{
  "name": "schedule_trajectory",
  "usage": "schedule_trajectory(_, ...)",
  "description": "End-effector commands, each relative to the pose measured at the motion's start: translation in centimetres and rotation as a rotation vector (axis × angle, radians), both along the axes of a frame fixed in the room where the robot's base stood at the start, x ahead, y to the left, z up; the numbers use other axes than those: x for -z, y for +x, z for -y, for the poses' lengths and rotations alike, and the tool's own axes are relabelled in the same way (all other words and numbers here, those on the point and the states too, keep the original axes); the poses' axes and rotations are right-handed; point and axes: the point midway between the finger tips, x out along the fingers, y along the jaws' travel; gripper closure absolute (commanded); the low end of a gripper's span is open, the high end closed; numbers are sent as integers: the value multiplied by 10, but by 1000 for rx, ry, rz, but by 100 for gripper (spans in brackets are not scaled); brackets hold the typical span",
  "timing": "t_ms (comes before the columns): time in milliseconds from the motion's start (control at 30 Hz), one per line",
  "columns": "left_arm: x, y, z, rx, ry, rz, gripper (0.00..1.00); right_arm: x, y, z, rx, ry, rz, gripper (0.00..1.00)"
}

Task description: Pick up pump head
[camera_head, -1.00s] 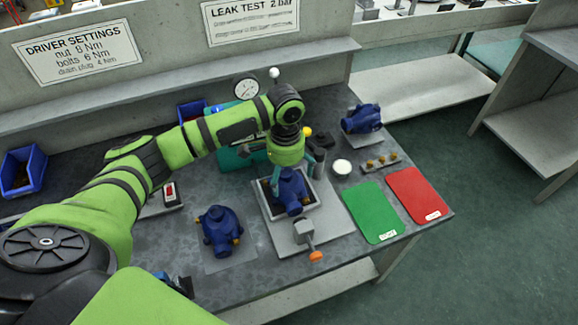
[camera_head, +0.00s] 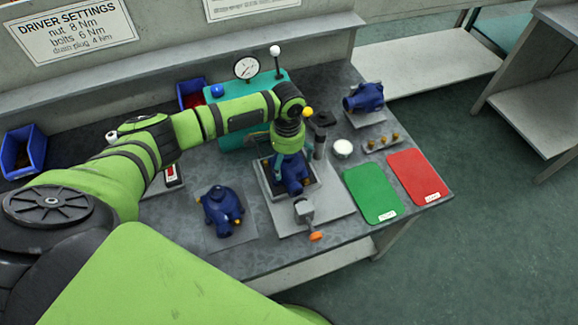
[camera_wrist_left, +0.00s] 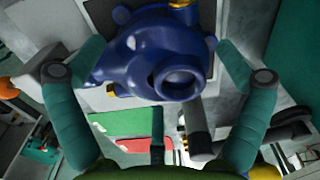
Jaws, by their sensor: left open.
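A blue pump head (camera_head: 295,178) sits in a square tray fixture (camera_head: 262,190) on a light grey plate. My left gripper (camera_head: 284,163) hangs over it, pointing down. In the wrist view, the teal fingers of the left gripper (camera_wrist_left: 160,62) are open on either side of the blue body (camera_wrist_left: 158,52), whose round port faces the camera. Whether the fingers touch it I cannot tell. A similar blue pump part (camera_head: 221,210) stands on a grey mat at the left, and another (camera_head: 364,97) on a stand at the back right. My right gripper is not in view.
A clamp with an orange knob (camera_head: 315,236) stands in front of the fixture. Green (camera_head: 372,193) and red (camera_head: 419,176) mats lie to the right. A teal test stand with gauge (camera_head: 247,67) is behind. Blue bin (camera_head: 22,152) at left.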

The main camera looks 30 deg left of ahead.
Motion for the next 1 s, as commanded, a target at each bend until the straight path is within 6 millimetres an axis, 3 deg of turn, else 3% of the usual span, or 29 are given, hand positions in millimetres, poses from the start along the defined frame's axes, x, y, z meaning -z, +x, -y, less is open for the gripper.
schedule_trajectory(33,0,0,0,0,0,0,0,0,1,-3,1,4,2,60)
schedule_trajectory(67,0,0,0,0,0,0,8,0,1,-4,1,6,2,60)
schedule_trajectory(167,0,0,0,0,0,0,48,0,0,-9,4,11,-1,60)
schedule_trajectory(200,0,0,0,0,0,0,53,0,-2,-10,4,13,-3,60)
schedule_trajectory(667,-9,1,0,-1,-1,3,53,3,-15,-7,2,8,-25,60)
schedule_trajectory(900,-43,2,0,0,-2,8,53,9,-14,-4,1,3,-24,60)
schedule_trajectory(1000,-53,-3,22,7,-6,6,53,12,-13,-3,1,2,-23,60)
